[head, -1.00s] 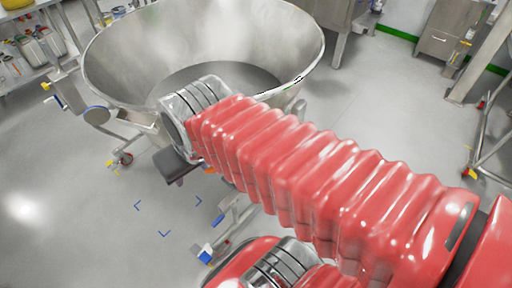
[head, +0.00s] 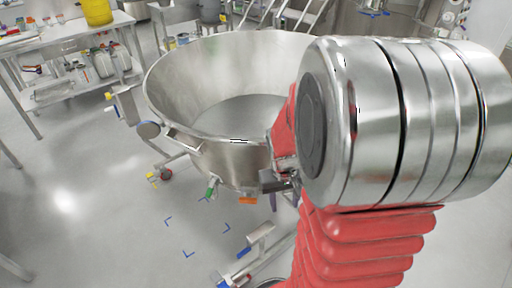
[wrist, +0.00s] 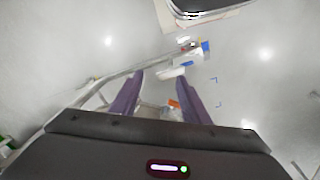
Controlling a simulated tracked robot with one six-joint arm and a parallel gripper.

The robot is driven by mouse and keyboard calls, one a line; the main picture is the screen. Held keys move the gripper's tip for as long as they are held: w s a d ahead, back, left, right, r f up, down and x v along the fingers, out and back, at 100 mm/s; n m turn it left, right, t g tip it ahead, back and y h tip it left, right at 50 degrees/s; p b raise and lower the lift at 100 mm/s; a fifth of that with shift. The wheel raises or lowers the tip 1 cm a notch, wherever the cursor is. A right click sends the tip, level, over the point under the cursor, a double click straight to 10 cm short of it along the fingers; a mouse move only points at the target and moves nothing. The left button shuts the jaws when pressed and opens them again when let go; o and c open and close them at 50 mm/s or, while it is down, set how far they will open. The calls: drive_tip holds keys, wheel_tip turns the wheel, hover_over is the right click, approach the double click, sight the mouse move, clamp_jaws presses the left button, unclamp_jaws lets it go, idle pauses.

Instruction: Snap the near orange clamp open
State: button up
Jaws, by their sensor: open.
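A small orange part (head: 248,200), which looks like the orange clamp, shows under the right side of the large steel bowl (head: 205,150). In the wrist view a small orange patch (wrist: 174,104) shows between my fingers, nearer the right one; I cannot tell whether it is the near clamp. My gripper (head: 284,200) is partly hidden by my arm, just right of the orange part. Its two purple fingers are spread apart and hold nothing in the wrist view (wrist: 158,88).
A green-handled part (head: 211,188) hangs under the bowl's front. A metal leg with a blue end (head: 243,253) stands on the floor below. A steel bench (head: 70,38) is at the left.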

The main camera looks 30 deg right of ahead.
drive_tip(key=s+d+f, duration=0.1)
drive_tip(key=d+f, duration=0.6)
drive_tip(key=f, duration=0.3)
drive_tip(key=s+d+f, duration=0.1)
drive_tip(key=d+f, duration=0.6)
drive_tip(key=f, duration=0.4)
drive_tip(key=d+f+t+h, duration=0.1)
drive_tip(key=d+f+t, duration=0.15)
drive_tip(key=f, duration=0.65)
drive_tip(key=d+f+t, duration=0.1)
drive_tip(key=f+t, duration=0.3)
drive_tip(key=f, duration=0.5)
drive_tip(key=w+r+t+h, duration=0.1)
drive_tip(key=w+r+t, duration=0.2)
drive_tip(key=r+t, duration=0.2)
drive_tip(key=w+r+n+t+h, duration=0.1)
drive_tip(key=w+r+t+h, duration=0.1)
drive_tip(key=w+r+t, duration=0.2)
wheel_tip(320, 180, up, 4)
drive_tip(key=shift+d+f+t, duration=0.1)
drive_tip(key=shift+d+t, duration=0.2)
drive_tip(key=shift+t, duration=0.45)
drive_tip(key=shift+w, duration=0.15)
